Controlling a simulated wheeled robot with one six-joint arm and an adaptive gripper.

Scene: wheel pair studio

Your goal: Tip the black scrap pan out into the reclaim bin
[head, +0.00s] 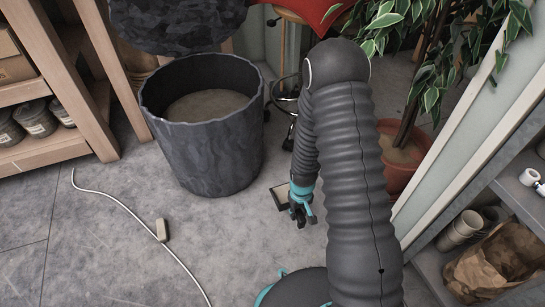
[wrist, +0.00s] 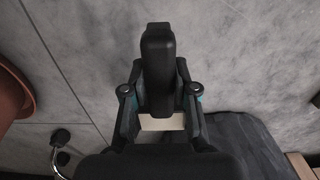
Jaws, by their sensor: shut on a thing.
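The reclaim bin appears to be the large dark grey ribbed tub (head: 208,155), open at the top, with a flat brownish surface inside. My gripper (head: 300,213) hangs low over the floor to the right of the tub, outside it. It is shut on a small black pan (head: 280,195), whose dark edge and paler inside show just left of the fingers. In the wrist view, a black piece, apparently its handle (wrist: 158,65), stands between the fingers. A cream patch shows below it. The pan's contents are too small to tell.
A terracotta pot (head: 403,160) with a leafy plant stands right of my arm. A stool base (head: 290,105) is behind the gripper. A white cable (head: 115,200) crosses the floor at left. Shelves flank both sides.

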